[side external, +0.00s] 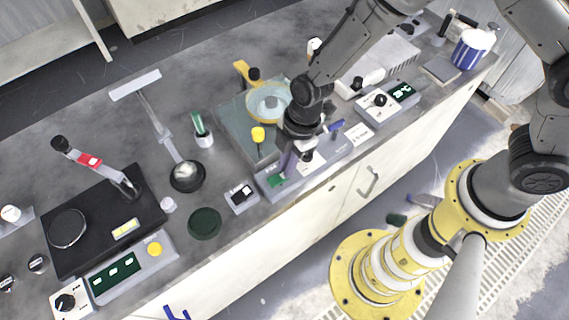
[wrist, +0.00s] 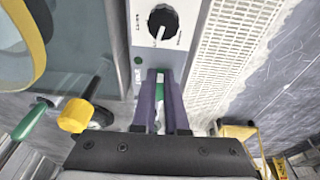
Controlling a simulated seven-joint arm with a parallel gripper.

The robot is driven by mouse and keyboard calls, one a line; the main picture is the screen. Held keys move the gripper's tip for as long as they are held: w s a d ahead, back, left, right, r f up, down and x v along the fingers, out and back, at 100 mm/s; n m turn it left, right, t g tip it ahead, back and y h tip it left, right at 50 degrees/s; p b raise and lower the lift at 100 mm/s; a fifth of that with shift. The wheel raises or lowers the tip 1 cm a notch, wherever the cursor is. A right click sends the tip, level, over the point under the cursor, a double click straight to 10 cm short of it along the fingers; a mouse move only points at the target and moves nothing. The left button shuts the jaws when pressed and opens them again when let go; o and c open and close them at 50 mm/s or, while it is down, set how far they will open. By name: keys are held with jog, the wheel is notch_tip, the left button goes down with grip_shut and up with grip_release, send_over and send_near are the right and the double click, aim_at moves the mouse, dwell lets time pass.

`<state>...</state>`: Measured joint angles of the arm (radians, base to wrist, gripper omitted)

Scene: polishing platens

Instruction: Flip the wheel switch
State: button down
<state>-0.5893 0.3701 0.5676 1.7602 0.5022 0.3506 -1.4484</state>
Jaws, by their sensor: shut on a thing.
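My gripper (side external: 297,160) points down at the long grey control panel (side external: 262,184) in front of the teal polishing platen base (side external: 232,122). In the wrist view, the two purple fingers of my gripper (wrist: 160,92) are close together over the same panel (wrist: 143,55). They are shut on a small pale and green piece (wrist: 160,77) between the fingertips, which looks like the wheel switch; the fingers hide most of it. I cannot tell which way the switch is tilted. A green patch (side external: 277,181) shows on the panel beside the fingers.
A box with a black knob (side external: 378,101) stands right of the panel. A yellow-topped post (side external: 258,136) and a yellow-rimmed ring (side external: 267,101) stand close behind my gripper. A black polisher (side external: 90,215) is at left. The counter's front edge is close to the panel.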

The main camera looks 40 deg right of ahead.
jog(key=shift+s+d+f, duration=0.4)
jog(key=shift+s+f, duration=0.05)
jog(key=shift+f, duration=0.15)
jog(key=shift+a+r, duration=0.25)
jog(key=shift+a, duration=0.5)
jog(key=shift+r, duration=0.35)
jog(key=w+d+r+m+t, duration=0.1)
jog(key=d+r+t, duration=0.1)
jog(key=d+r, duration=0.75)
jog(key=w+d+r+m+t, duration=0.1)
jog(key=d+r, duration=0.4)
jog(key=r, duration=0.9)
jog(key=s+d+r+m+t+h, duration=0.1)
jog(key=s+d+r+m+t, duration=0.2)
jog(key=s+d+r+m, duration=0.6)
jog(key=s+d+f+m+h, duration=0.1)
jog(key=s+d+f+m, duration=0.2)
jog(key=s+m, duration=0.4)
jog(key=shift+s+f+g, duration=0.3)
jog(key=shift+s+f, duration=0.15)
jog(key=shift+f, duration=0.4)
